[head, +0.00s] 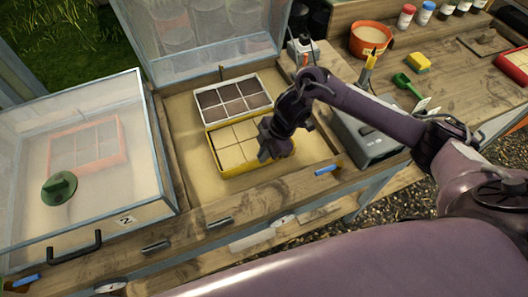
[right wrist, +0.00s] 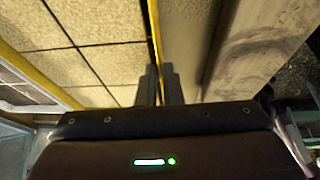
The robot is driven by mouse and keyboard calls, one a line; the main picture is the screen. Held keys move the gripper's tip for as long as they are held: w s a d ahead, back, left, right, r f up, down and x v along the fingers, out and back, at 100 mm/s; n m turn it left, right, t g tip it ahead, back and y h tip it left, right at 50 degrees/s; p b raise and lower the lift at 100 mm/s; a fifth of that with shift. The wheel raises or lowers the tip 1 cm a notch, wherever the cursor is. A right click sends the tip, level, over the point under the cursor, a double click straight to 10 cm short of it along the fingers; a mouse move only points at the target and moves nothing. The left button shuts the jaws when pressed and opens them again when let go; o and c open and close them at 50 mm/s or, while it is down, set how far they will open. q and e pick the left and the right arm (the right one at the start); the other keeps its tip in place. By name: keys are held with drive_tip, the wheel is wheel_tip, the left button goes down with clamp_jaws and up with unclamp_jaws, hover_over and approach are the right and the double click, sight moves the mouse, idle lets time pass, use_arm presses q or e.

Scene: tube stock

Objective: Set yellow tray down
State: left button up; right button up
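The yellow tray (head: 216,163), with square compartments of pale fill, is inside the open-lidded sand bed (head: 178,123). It looks level, just in front of the white tray (head: 198,105); I cannot tell whether its underside touches the sand. My right gripper (head: 265,153) is at its right side. In the right wrist view the two fingers (right wrist: 160,84) stand close together with the yellow tray's rim (right wrist: 153,22) between them. The arm hides part of the tray's right end in the head view. My left gripper is not in view.
The raised lid (head: 205,45) stands behind the bed. A grey device (head: 367,142) is on the right. Bare sand lies right of the trays.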

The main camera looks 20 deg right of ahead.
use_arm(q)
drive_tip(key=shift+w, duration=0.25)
use_arm(e)
drive_tip(key=o, duration=0.4)
drive_tip(key=shift+c, duration=0.2)
drive_tip(key=shift+r, duration=0.1)
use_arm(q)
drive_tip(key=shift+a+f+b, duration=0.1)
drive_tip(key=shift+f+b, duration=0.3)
use_arm(e)
drive_tip(key=v, duration=1.2)
drive_tip(key=shift+s, duration=0.1)
